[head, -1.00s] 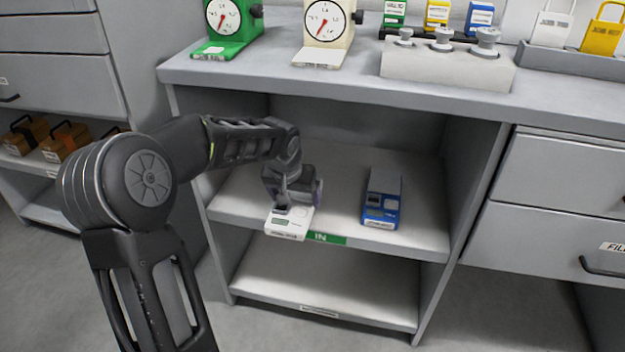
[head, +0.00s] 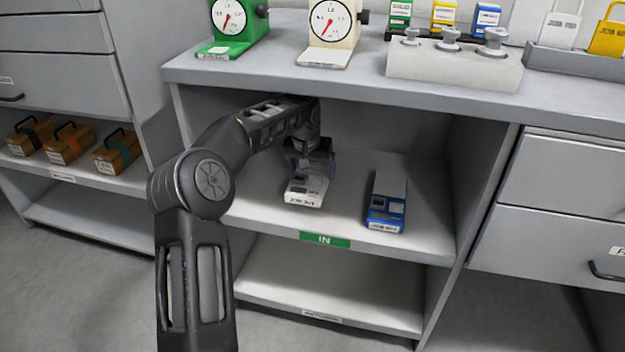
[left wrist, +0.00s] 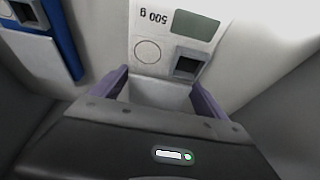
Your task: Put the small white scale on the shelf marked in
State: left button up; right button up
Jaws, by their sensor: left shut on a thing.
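The small white scale (head: 305,190) is at the upper shelf (head: 262,208) with the green IN label (head: 325,240) on its front edge. My left gripper (head: 310,170) is shut on the scale from behind and above. In the left wrist view the white scale (left wrist: 168,42) shows its display and "500 g" print between the two purple-grey fingers. I cannot tell whether the scale touches the shelf board. The right gripper is not in view.
A blue scale (head: 387,203) stands on the same shelf to the right, with a gap between. The worktop (head: 370,75) lies over the shelf, and side walls close it in. A lower shelf (head: 330,290) is empty. Brown boxes (head: 70,143) sit at the left.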

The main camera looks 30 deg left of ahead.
aim_at(311, 174)
pick_arm(q)
jog(key=shift+w+f+b, duration=0.15)
jog(key=shift+f+b, duration=0.85)
jog(key=shift+f, duration=0.7)
jog(key=shift+f, duration=0.15)
jog(key=o, duration=1.6)
jog(key=shift+o, duration=0.2)
jog(key=shift+r, duration=0.65)
jog(key=shift+s+d+r+p, duration=0.2)
jog(key=shift+s+r+p, duration=0.5)
jog(key=shift+r, duration=0.3)
jog(key=s+d, duration=0.1)
jog(key=s, duration=0.2)
jog(key=s+d, duration=0.1)
jog(key=s, duration=0.2)
jog(key=s+d, duration=0.1)
jog(key=s, duration=0.3)
jog(key=shift+d+f+p, duration=0.1)
jog(key=shift+d+p, duration=0.1)
jog(key=shift+p, duration=0.2)
jog(key=shift+s+d, duration=0.2)
jog(key=shift+s, duration=0.35)
jog(key=shift+f, duration=0.1)
